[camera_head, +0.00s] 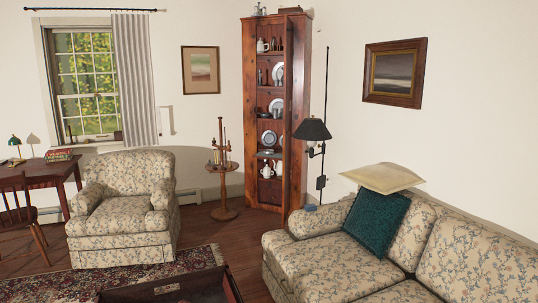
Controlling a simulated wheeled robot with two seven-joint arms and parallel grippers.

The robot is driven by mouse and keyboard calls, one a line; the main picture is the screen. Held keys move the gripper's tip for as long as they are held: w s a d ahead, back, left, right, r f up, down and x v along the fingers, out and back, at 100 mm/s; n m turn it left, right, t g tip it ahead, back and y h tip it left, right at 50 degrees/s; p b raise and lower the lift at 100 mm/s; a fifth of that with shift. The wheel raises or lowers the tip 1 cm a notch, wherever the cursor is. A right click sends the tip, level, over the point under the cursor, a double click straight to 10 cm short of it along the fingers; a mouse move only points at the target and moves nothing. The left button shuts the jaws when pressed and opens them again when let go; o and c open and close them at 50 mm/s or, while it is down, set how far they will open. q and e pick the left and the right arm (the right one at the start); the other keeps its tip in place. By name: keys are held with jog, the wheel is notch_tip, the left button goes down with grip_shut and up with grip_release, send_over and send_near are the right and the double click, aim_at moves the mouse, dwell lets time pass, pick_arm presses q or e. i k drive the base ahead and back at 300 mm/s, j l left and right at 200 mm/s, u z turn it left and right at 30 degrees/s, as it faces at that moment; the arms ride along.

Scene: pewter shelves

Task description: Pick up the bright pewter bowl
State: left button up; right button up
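A tall reddish-brown corner cabinet (249,100) with open shelves stands against the far corner. Its shelves hold several pewter-coloured pieces, all small at this distance. A bright round plate or dish (278,72) stands on an upper shelf. A rounded grey piece (269,138) stands lower down, above a flat, wide grey dish (266,153). A pale jug (266,171) stands on the bottom visible shelf and another jug (262,46) near the top. I cannot tell which piece is the bright pewter bowl. Neither gripper is in view.
A floral armchair (120,210) stands at left and a floral sofa (310,262) at right. A round wooden stand (222,190) and a black-shaded floor lamp (312,130) flank the cabinet front. A dark wooden piece (215,286) shows at the bottom edge.

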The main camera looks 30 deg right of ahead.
aim_at(270, 153)
jog(key=i+j+u, duration=0.25)
jog(key=j+u, duration=0.15)
jog(key=j, duration=0.35)
jog(key=i+j+u, duration=0.3)
jog(key=j+u, duration=0.15)
jog(key=j, duration=0.25)
jog(key=i+j+u, duration=0.4)
jog(key=j, duration=0.15)
jog(key=i+j+u, duration=0.45)
jog(key=i+z, duration=0.25)
jog(key=i, duration=0.3)
jog(key=i+j+z, duration=0.25)
jog(key=i, duration=0.3)
jog(key=i+l+z, duration=0.15)
jog(key=i+z, duration=0.7)
jog(key=i, duration=0.15)
jog(key=i+j+z, duration=0.15)
jog(key=i+z, duration=0.45)
jog(key=i, duration=1.3)
jog(key=i+z, duration=0.4)
jog(key=i, duration=0.25)
jog(key=i+j+z, duration=0.25)
jog(key=i+z, duration=0.15)
jog(key=i, duration=0.2)
jog(key=i+l+z, duration=0.15)
jog(key=i+z, duration=0.15)
jog(key=z, duration=0.2)
jog(key=i+z, duration=0.65)
jog(key=z, duration=0.3)
